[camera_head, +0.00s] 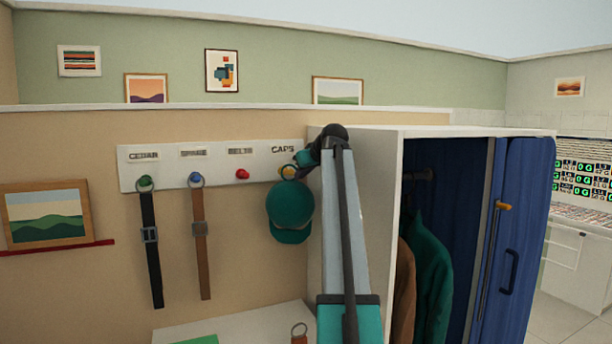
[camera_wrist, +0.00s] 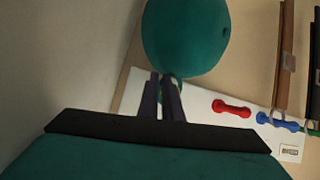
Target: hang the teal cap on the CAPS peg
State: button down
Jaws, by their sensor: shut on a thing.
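The teal cap (camera_head: 290,206) hangs brim down in front of the wall, just below the yellow peg (camera_head: 288,172) under the CAPS label (camera_head: 283,149). My gripper (camera_head: 299,168) is shut at the cap's top, right beside that peg. In the wrist view the cap (camera_wrist: 186,36) lies just beyond the closed fingers (camera_wrist: 165,100), which grip its top end. The yellow peg is hidden behind the fingers there. I cannot tell whether the cap's loop is around the peg or only beside it.
A black belt (camera_head: 151,250) hangs at the green CEDAR peg and a brown belt (camera_head: 201,250) at the blue SPARE peg. The red BELTS peg (camera_head: 242,174) is bare. The white wardrobe side (camera_head: 385,180) stands close to the right of my arm. A white surface (camera_head: 250,325) lies below.

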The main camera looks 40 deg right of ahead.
jog(key=shift+x, duration=0.85)
jog(key=shift+f, duration=0.1)
jog(key=c, duration=1.9)
grip_release()
jog(key=shift+o, duration=0.2)
jog(key=shift+a, duration=0.1)
jog(key=shift+a, duration=0.15)
